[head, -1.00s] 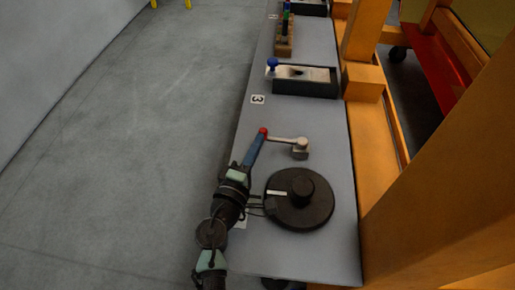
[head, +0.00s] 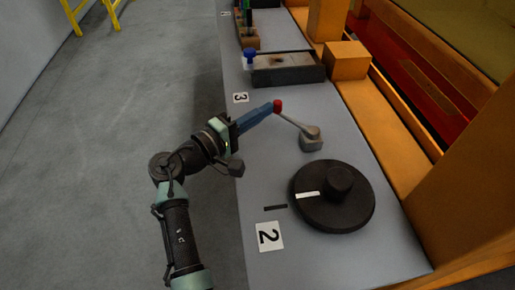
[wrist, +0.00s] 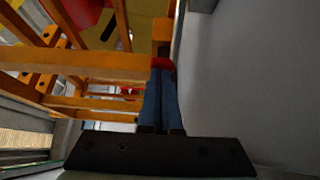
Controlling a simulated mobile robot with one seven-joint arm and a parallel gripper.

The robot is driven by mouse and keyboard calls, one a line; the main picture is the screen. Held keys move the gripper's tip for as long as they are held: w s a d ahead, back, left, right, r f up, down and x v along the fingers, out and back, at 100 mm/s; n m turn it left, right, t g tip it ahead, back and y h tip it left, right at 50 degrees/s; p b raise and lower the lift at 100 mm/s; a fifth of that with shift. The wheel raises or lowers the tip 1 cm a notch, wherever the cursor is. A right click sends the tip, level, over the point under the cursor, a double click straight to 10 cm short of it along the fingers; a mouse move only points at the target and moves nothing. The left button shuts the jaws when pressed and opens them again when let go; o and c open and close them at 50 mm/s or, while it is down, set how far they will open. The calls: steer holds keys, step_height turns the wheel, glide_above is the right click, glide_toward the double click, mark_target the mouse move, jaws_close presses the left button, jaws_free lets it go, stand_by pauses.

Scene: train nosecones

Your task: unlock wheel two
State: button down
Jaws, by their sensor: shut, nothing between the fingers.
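Wheel two (head: 325,215) is a black disc with a raised knob. Its white mark (head: 308,195) points left, roughly in line with a dark mark on the table, beside the "2" label (head: 269,236). Behind the wheel a grey lever (head: 298,125) runs from its small block to a red end (head: 278,106). My gripper (head: 270,109) has blue fingers, shut with nothing between them, right at the lever's red end. In the wrist view the fingers (wrist: 161,75) lie together, with red (wrist: 162,62) at their tips. Whether they touch it I cannot tell.
The grey table (head: 345,260) carries a dark box (head: 285,68) with a blue knob behind the lever, near the "3" label (head: 240,98). An orange frame (head: 450,200) borders the table on the right. Open grey floor (head: 90,180) lies left.

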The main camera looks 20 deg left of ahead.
steer(key=shift+b+x, duration=0.4)
steer(key=shift+x, duration=0.4)
steer(key=shift+w+a, duration=0.15)
steer(key=shift+w+r, duration=0.1)
steer(key=shift+r, duration=0.05)
